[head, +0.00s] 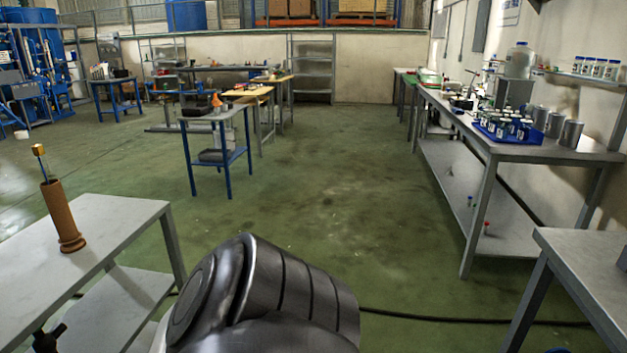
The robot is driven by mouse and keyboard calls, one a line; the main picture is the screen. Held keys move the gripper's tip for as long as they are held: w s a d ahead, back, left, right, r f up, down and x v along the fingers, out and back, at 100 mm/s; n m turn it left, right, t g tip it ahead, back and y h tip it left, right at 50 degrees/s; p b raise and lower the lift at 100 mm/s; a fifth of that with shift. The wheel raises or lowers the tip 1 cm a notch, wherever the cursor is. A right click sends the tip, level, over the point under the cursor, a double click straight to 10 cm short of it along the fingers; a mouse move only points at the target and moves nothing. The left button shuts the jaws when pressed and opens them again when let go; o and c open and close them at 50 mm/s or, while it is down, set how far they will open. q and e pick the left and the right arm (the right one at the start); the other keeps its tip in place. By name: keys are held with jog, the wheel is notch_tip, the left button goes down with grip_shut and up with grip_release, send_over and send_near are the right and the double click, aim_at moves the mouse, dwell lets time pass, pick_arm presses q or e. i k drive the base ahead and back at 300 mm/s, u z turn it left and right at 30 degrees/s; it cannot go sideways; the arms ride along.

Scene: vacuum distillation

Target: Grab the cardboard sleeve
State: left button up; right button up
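A tall brown tube, which looks like the cardboard sleeve (63,218), stands upright on the grey table at the left in the head view. It has a wider base, and a thin rod with a small yellowish block on its end sticks out of its top. No gripper is near or touching it. A large dark grey link of my own arm fills the bottom middle. A small dark shape (48,340) at the bottom left edge is too cut off to identify.
The left grey table (110,225) has free top space around the tube. A long workbench (450,120) on the right carries a blue tray (500,134) of bottles and metal cups. Another grey table (590,265) is at the lower right. The green floor between is clear except a black cable.

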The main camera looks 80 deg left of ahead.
aim_at(71, 240)
jog(key=u, duration=4)
jog(key=k, duration=0.5)
jog(key=z, duration=0.3)
jog(key=i, duration=0.65)
jog(key=u, duration=0.1)
